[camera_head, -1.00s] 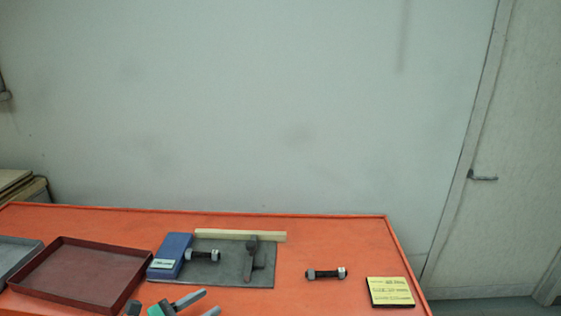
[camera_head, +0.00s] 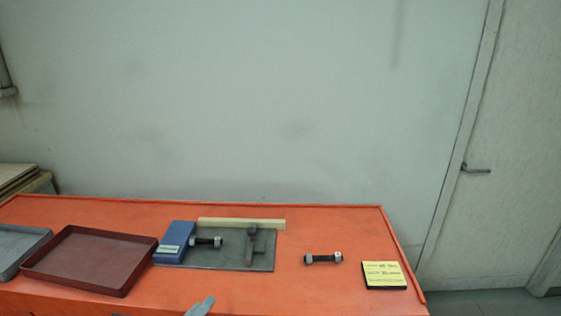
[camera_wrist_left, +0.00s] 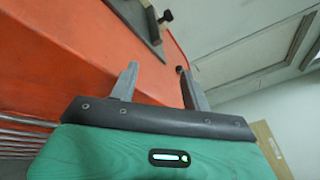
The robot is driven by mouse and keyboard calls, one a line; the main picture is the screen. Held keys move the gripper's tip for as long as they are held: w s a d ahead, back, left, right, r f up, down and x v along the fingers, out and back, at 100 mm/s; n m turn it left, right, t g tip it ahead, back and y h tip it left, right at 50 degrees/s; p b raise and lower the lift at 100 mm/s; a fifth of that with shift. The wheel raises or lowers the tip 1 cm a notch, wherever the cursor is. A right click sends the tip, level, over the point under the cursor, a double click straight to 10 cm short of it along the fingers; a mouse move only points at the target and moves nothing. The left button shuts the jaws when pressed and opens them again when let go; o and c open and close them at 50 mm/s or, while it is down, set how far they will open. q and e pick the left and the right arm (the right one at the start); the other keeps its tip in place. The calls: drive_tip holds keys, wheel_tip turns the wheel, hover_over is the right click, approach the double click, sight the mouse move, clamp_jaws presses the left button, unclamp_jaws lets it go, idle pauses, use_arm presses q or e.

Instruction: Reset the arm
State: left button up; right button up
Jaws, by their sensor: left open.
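My left gripper (camera_wrist_left: 160,85) is open in the left wrist view, with two grey fingers apart and nothing between them. In the head view only a grey fingertip of it (camera_head: 201,306) shows at the bottom edge, in front of the orange workbench (camera_head: 330,228). The rest of my left arm is out of that view. My right gripper is in neither view.
The bench holds a dark red tray (camera_head: 90,258), grey tray (camera_head: 18,250), blue box (camera_head: 174,240), grey plate (camera_head: 230,259) with a T-shaped metal part (camera_head: 251,245) and bolt (camera_head: 205,242), another bolt (camera_head: 323,258), and yellow note pad (camera_head: 384,274). The right end has bare room.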

use_arm(q)
drive_tip(key=s+a+f+n+g+y, duration=0.2)
drive_tip(key=s+f+n+g+y, duration=0.3)
drive_tip(key=s+n, duration=0.85)
drive_tip(key=s+a+f+n+g+y, duration=0.2)
drive_tip(key=s+f+n+g, duration=0.5)
drive_tip(key=s+n, duration=0.65)
wheel_tip(320, 180, down, 30)
drive_tip(key=w+n+g, duration=0.1)
drive_tip(key=w+n, duration=0.1)
drive_tip(key=s+a+f, duration=0.2)
drive_tip(key=s+f, duration=0.7)
drive_tip(key=f, duration=0.1)
drive_tip(key=s+a+f+g, duration=0.1)
drive_tip(key=s+f, duration=0.9)
drive_tip(key=f, duration=0.1)
drive_tip(key=shift+s+a+g, duration=0.3)
drive_tip(key=shift+a, duration=0.05)
